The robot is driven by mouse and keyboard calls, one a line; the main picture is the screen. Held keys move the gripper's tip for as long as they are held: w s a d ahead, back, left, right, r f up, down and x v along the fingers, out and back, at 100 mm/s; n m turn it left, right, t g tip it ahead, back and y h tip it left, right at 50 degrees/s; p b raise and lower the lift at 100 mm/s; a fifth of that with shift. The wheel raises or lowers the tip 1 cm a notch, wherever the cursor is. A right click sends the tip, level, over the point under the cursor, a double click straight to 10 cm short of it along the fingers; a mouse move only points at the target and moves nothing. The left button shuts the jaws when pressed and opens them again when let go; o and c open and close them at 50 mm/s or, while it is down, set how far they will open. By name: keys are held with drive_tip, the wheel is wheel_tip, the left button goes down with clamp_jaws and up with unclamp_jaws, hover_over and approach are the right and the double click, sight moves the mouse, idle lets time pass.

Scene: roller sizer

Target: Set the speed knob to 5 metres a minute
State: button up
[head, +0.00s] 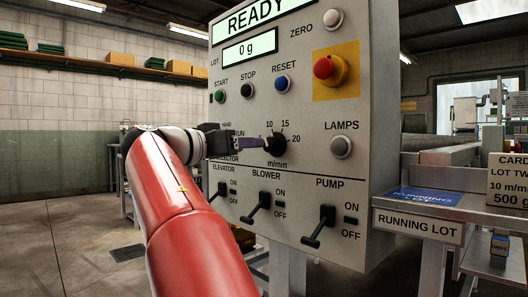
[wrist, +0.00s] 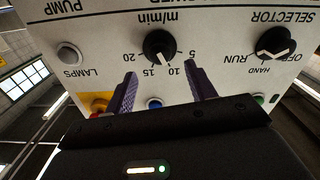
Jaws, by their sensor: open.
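The black speed knob (head: 276,145) is on the grey control panel (head: 375,90), with 10, 15 and 20 legible around it and m/min below. In the wrist view, which is upside down, the speed knob (wrist: 159,46) has its white pointer mark towards 10; the 5 mark is beside it. My gripper (head: 254,142) is at the panel just left of the knob in the head view and hides the 5 there. In the wrist view my gripper (wrist: 161,76) has its purple fingers apart, tips short of the knob and on either side, gripping nothing.
The selector knob (wrist: 275,43) is nearby, hidden by my gripper in the head view. Start, stop and reset buttons, a red emergency button (head: 324,67) and a lamps button (head: 341,147) surround it. Levers (head: 257,207) project below. A card (head: 509,180) shows 10 m/min.

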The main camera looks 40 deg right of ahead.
sight(267, 145)
drive_tip(key=d, duration=0.7)
drive_tip(key=shift+w+p, duration=0.25)
drive_tip(key=shift+p, duration=0.15)
drive_tip(key=shift+c, duration=0.4)
drive_tip(key=c, duration=0.9)
drive_tip(key=shift+n, duration=0.4)
drive_tip(key=n+p, duration=0.1)
drive_tip(key=n, duration=0.3)
drive_tip(key=shift+n, duration=0.3)
drive_tip(key=shift+n+p, duration=0.7)
drive_tip(key=shift+n, duration=1.6)
drive_tip(key=o, duration=1)
